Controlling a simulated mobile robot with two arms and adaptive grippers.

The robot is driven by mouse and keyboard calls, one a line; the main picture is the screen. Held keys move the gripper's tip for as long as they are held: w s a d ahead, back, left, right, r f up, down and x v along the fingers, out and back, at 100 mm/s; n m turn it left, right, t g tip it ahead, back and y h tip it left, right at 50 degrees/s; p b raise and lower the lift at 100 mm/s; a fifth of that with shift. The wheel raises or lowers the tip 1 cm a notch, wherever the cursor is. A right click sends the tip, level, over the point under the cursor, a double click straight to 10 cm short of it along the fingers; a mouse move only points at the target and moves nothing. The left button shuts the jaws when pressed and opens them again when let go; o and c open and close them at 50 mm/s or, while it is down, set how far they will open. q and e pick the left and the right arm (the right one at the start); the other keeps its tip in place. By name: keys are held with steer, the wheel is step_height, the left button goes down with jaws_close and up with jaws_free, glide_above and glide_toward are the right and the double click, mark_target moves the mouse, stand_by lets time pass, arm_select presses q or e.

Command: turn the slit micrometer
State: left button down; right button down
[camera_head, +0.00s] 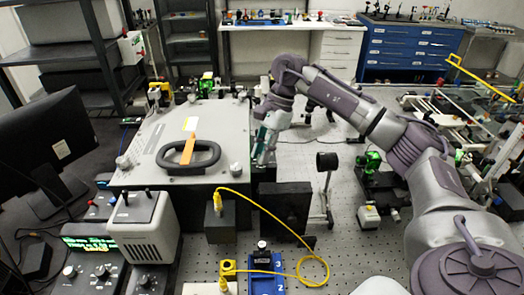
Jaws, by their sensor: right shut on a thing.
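A grey spectrometer box (150,147) with a black carrying handle stands on the bench left of centre. My right arm comes in from the right, and my right gripper (262,155) points down at the box's right side. It is shut on a small part there, which I take to be the slit micrometer; the fingers hide most of it. A round silver knob (236,170) sits on the box's front right corner, left of the gripper and apart from it. My left gripper is not in view.
A black plate (286,208) and a round black optic on a post (327,162) stand close to my right gripper. A yellow cable (270,213) loops over the perforated bench. A black monitor (45,150) and a grey instrument (140,225) are at the left.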

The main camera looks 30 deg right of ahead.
steer(key=m+t+b, duration=0.1)
steer(key=m+b, duration=0.1)
steer(key=m, duration=0.1)
steer(key=shift+s+f+b, duration=0.1)
steer(key=shift+f+b, duration=0.05)
steer(key=shift+b, duration=0.2)
steer(key=m+t+b, duration=0.1)
steer(key=m, duration=0.2)
steer(key=m+t+h+b, duration=0.1)
steer(key=m, duration=0.1)
steer(key=shift+a+m+b, duration=0.1)
steer(key=shift+m+b, duration=0.25)
steer(key=shift+m, duration=0.05)
steer(key=m+h+b, duration=0.1)
steer(key=m, duration=0.1)
steer(key=m+t, duration=0.1)
steer(key=m, duration=0.2)
steer(key=shift+s+a+h+b, duration=0.1)
steer(key=shift+h+b, duration=0.25)
steer(key=shift+h, duration=0.05)
steer(key=m+h, duration=0.1)
steer(key=m, duration=0.2)
steer(key=m+h+b, duration=0.1)
steer(key=m, duration=0.2)
steer(key=shift+a+r+m+t, duration=0.1)
steer(key=shift+r+m+t, duration=0.1)
steer(key=shift+m+t, duration=0.15)
